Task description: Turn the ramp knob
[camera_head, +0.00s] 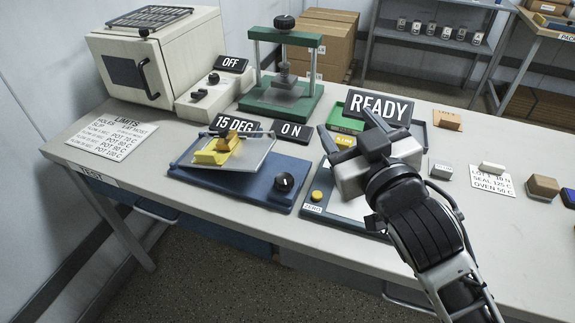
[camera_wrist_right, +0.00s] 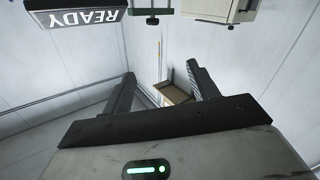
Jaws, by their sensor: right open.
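The ramp knob (camera_head: 284,182) is a black round knob at the right end of the blue ramp base (camera_head: 222,188). The ramp's pale plate (camera_head: 245,160) is tilted, with a yellow block (camera_head: 212,152) on it. Behind it, one sign (camera_head: 235,126) reads 15 DEG and another (camera_head: 292,132) reads ON. My right gripper (camera_head: 350,124) is open, to the right of the knob and apart from it, above the neighbouring blue scale-like device. In the right wrist view its fingers (camera_wrist_right: 162,78) are spread with nothing between them. My left gripper is not in view.
A READY sign (camera_head: 379,108) stands just behind my right gripper. A yellow button (camera_head: 317,195) sits on the device beside the knob. A green press (camera_head: 283,95) and a cream oven (camera_head: 150,60) stand behind the ramp. The table front is clear.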

